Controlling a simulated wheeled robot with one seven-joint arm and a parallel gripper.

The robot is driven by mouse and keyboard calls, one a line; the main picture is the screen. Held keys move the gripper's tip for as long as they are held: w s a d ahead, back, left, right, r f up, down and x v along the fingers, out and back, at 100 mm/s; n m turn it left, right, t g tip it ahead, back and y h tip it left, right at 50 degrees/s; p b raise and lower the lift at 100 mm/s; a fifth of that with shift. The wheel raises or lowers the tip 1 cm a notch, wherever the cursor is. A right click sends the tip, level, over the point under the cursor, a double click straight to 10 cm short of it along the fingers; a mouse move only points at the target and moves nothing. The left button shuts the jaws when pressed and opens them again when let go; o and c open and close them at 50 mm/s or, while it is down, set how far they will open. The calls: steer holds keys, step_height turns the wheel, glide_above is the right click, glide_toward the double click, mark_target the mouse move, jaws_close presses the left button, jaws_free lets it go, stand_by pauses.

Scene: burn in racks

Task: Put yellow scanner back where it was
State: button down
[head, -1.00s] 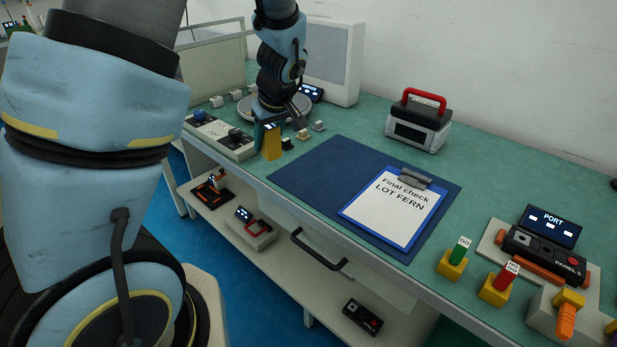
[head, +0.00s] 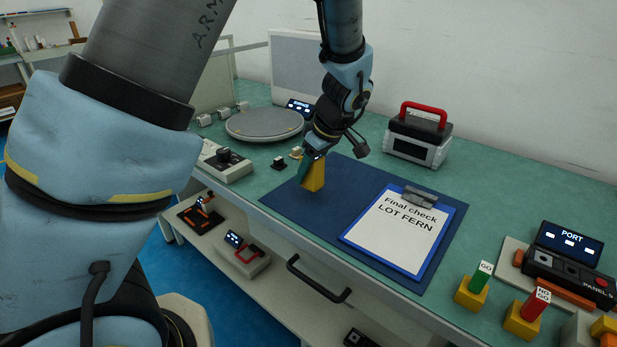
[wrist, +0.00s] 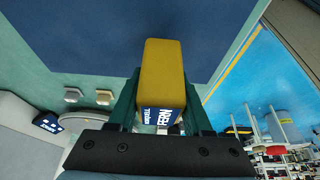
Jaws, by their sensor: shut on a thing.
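My gripper (head: 311,170) is shut on a yellow block (head: 316,180), over the left part of the dark blue mat (head: 345,180). In the wrist view the yellow block (wrist: 163,75) sits between the two dark green fingers. A yellow and orange item (head: 604,328) is partly cut off at the lower right edge of the head view.
A clipboard (head: 400,230) marked LOT FERN covers the mat's right part. A red-handled case (head: 418,135) stands behind. GO (head: 478,280) and NO GO (head: 532,305) pieces and a PORT panel (head: 568,265) are at right. A round grey plate (head: 264,124) is at left.

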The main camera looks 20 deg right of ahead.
steer(key=shift+f, duration=1.15)
steer(key=shift+c, duration=1.6)
jaws_free()
steer(key=shift+f, duration=0.1)
steer(key=shift+r, duration=0.2)
steer(key=shift+s+d+r, duration=0.15)
steer(key=shift+r, duration=0.2)
steer(key=b+v, duration=0.1)
steer(key=v, duration=1)
